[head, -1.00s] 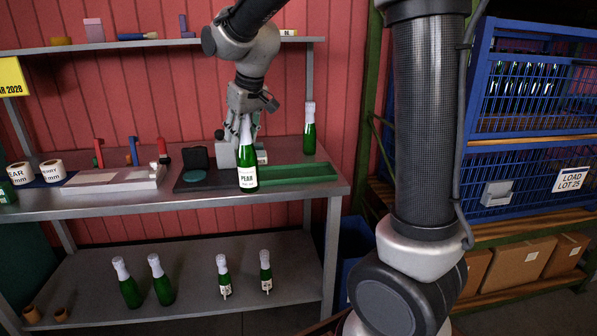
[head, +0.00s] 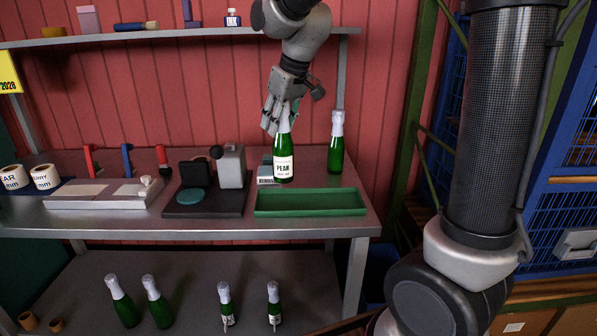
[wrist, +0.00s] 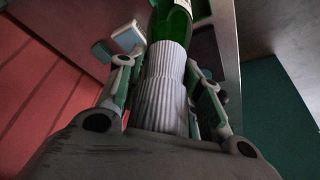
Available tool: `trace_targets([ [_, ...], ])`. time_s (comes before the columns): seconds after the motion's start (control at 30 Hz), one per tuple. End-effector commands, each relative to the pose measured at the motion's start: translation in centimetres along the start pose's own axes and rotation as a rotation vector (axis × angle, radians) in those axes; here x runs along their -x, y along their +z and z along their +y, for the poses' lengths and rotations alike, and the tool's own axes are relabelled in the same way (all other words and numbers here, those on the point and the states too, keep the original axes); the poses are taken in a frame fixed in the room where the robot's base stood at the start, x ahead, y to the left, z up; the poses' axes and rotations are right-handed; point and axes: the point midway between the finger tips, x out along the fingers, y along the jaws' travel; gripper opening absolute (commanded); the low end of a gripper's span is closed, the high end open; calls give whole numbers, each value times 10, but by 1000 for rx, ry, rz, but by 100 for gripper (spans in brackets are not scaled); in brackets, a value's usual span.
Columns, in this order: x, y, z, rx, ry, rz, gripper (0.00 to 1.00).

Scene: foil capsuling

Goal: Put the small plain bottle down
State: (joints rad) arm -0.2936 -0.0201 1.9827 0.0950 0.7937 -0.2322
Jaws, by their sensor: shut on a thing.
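My gripper (head: 280,122) is shut on the silver foil neck of a small green bottle (head: 284,145). The bottle hangs upright and bears a white label reading PEAR, so it does not look plain. In the head view its base shows just behind the green tray's back edge; I cannot tell whether it touches the workbench (head: 130,224). In the wrist view the fingers lie on both sides of the pleated foil (wrist: 163,85), with green glass (wrist: 172,27) beyond.
The green tray (head: 310,210) looks empty. Several bottles stand on the lower shelf (head: 190,290).

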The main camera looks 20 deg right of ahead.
Motion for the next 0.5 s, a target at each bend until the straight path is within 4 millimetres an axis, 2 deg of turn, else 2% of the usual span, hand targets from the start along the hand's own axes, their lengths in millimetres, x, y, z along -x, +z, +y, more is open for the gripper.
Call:
trace_targets([
  [0.1, -22, 9, 0, -1, 0, -2, 0],
  [0.5, -67, 28, 0, 0, 0, -1, 0],
])
